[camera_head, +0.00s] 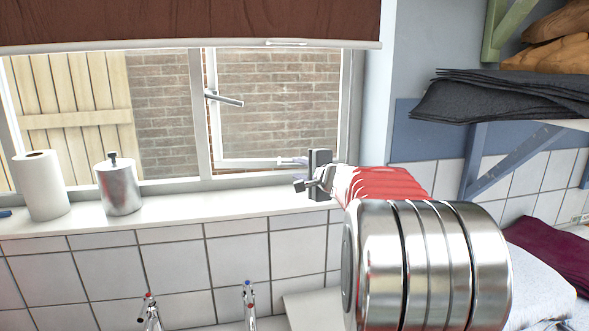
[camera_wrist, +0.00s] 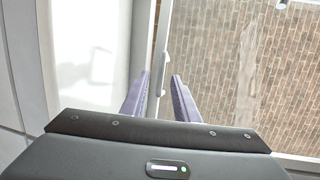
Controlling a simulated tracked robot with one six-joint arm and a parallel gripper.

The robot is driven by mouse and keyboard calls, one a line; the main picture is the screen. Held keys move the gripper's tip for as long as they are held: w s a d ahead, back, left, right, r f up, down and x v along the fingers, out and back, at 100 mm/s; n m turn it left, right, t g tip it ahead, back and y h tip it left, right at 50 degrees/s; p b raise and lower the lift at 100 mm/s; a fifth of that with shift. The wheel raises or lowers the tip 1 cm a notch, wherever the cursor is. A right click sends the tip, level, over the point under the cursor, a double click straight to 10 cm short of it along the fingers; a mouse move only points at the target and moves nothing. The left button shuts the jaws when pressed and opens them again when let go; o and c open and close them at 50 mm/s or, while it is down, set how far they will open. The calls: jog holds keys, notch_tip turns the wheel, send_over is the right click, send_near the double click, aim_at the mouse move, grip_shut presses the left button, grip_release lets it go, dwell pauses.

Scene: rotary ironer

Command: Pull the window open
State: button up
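The window (camera_head: 272,162) has a white frame, with a brick wall visible through it. Its right-hand sash appears slightly ajar, with a narrow gap along its left side. A grey handle (camera_head: 224,98) sticks out near that side. My gripper (camera_head: 288,172) is at the sash's lower right, its fingers pointing left. In the wrist view my gripper (camera_wrist: 159,98) has its two purplish fingers apart with nothing held. A narrow pale frame edge (camera_wrist: 162,45) runs behind the space between the fingers; I cannot tell whether they touch it. The handle is not clearly identifiable there.
A paper roll (camera_head: 42,186) and metal canister (camera_head: 119,188) stand on the white sill (camera_head: 180,212) at left. Two taps (camera_head: 249,300) rise below. A blind (camera_head: 190,22) hangs above. A shelf with dark folded cloths (camera_head: 500,95) juts out at right.

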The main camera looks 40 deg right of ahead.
jog(key=v, duration=0.8)
jog(key=shift+c, duration=0.5)
